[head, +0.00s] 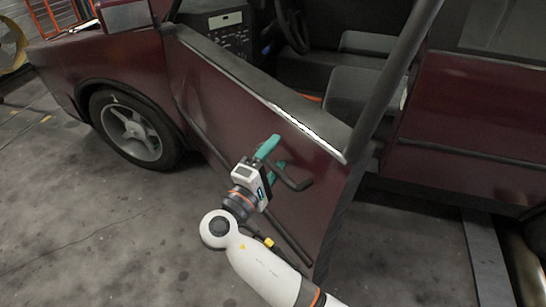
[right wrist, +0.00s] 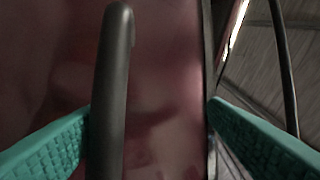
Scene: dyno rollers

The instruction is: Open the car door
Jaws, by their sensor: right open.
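The dark red car door (head: 225,100) stands ajar in the head view, its rear edge swung out from the car body. A dark bar handle (head: 293,182) sticks out from its outer side near the rear edge. My right gripper (head: 276,158) is open at the handle. In the right wrist view the handle (right wrist: 110,80) runs upright between the two teal fingers, close beside the left finger; I cannot tell whether they touch. The right finger is well apart from it, near the door's edge. My left gripper is not in view.
The rear body panel (head: 475,110) lies right of the door, with a gap between them. The front wheel (head: 133,130) is at left. A grey rail (head: 485,260) lies on the floor at lower right. The concrete floor (head: 90,230) at lower left is clear.

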